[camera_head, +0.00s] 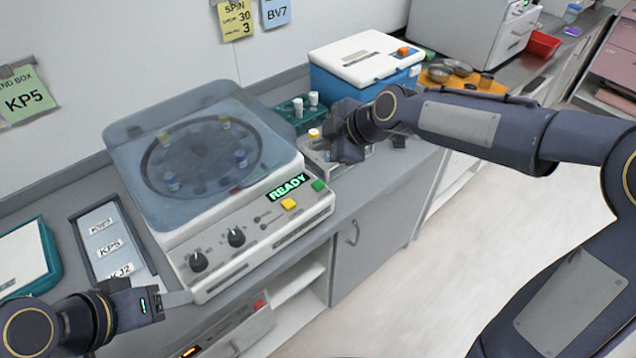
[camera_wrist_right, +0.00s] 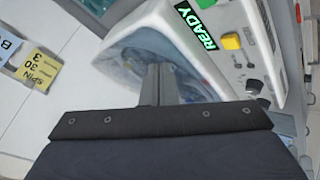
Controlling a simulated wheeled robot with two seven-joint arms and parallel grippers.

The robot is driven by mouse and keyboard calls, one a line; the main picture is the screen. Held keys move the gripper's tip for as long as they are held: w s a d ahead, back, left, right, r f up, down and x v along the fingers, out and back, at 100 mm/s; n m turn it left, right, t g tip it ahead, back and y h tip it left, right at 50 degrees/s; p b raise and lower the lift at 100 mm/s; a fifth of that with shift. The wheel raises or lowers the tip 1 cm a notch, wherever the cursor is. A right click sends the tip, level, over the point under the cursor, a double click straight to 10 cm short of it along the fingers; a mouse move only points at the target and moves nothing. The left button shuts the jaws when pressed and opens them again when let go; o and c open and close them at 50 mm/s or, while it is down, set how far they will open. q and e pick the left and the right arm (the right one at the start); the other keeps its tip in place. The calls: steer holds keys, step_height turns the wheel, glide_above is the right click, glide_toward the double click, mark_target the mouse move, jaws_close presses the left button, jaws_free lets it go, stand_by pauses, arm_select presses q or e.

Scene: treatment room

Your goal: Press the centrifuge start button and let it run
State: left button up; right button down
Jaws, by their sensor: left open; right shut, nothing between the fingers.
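The white centrifuge (camera_head: 205,268) stands on the counter with its clear bluish lid (camera_head: 180,115) down; capped tubes show in the rotor. Its front panel has a lit READY display (camera_head: 287,187), a green button (camera_head: 318,185), a yellow button (camera_head: 289,203) and two black knobs. In the right wrist view, the READY display (camera_wrist_right: 196,27) and yellow button (camera_wrist_right: 231,41) show beyond the fingers. My right gripper (camera_wrist_right: 160,70) is shut and empty, right of the centrifuge, apart from the buttons. My left gripper (camera_head: 178,298) is open by the centrifuge's front left corner; contact is unclear.
A tray with labelled cards (camera_head: 84,222) lies left of the centrifuge. A green tube rack (camera_head: 290,108) and a blue cool box with a white lid (camera_head: 325,82) stand behind my right gripper. The floor in front of the cabinets is clear.

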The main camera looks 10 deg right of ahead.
stand_by(0.3)
steer(key=b, duration=0.5)
glide_above(322, 186)
step_height(322, 186, down, 8)
steer(key=shift+d, duration=0.1)
steer(key=shift+f+b, duration=0.4)
steer(key=shift+b, duration=0.35)
steer(key=shift+f, duration=0.1)
stand_by(1.1)
steer(key=shift+f+b, duration=0.3)
steer(key=shift+b, duration=0.35)
